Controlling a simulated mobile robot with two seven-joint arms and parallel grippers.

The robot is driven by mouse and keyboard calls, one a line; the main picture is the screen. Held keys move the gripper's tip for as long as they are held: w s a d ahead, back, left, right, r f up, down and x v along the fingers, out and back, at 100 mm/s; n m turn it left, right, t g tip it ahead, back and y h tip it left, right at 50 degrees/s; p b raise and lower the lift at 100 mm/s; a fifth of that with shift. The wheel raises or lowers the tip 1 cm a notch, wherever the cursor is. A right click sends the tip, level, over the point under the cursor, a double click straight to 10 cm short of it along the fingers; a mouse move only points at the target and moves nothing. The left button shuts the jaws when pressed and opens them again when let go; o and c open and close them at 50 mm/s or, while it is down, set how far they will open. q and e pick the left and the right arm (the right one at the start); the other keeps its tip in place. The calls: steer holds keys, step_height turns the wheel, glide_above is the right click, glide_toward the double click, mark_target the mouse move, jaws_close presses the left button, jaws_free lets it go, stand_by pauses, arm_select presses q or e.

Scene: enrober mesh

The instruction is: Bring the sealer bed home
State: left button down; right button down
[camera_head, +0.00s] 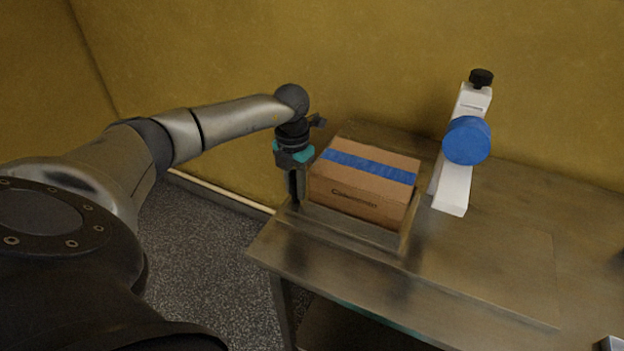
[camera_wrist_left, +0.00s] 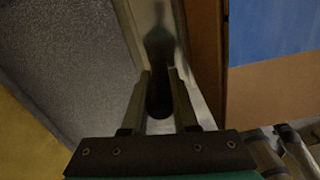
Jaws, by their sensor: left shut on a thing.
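The sealer bed (camera_head: 385,234) is a low metal tray on the table, and its rim shows in front of and beside a cardboard carton (camera_head: 365,190). The carton sits upright on it with blue tape along its top. My left gripper (camera_head: 295,190) points down at the bed's left end, close beside the carton. In the left wrist view, its two fingers (camera_wrist_left: 160,78) are shut on a dark upright handle (camera_wrist_left: 159,98) at the bed's edge. The handle is hidden in the head view. My right gripper is out of view.
A white sealer arm (camera_head: 455,188) with a blue tape roll (camera_head: 466,140) and black knob (camera_head: 481,78) stands just right of the carton. A yellow wall (camera_head: 390,60) closes the back.

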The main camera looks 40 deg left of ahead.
arm_select(q)
steer(key=shift+a+r, duration=0.15)
steer(key=shift+a, duration=0.15)
steer(key=c, duration=1.1)
jaws_free()
steer(key=shift+o, duration=0.7)
steer(key=shift+a, duration=0.1)
step_height(320, 180, up, 15)
steer(key=p, duration=0.1)
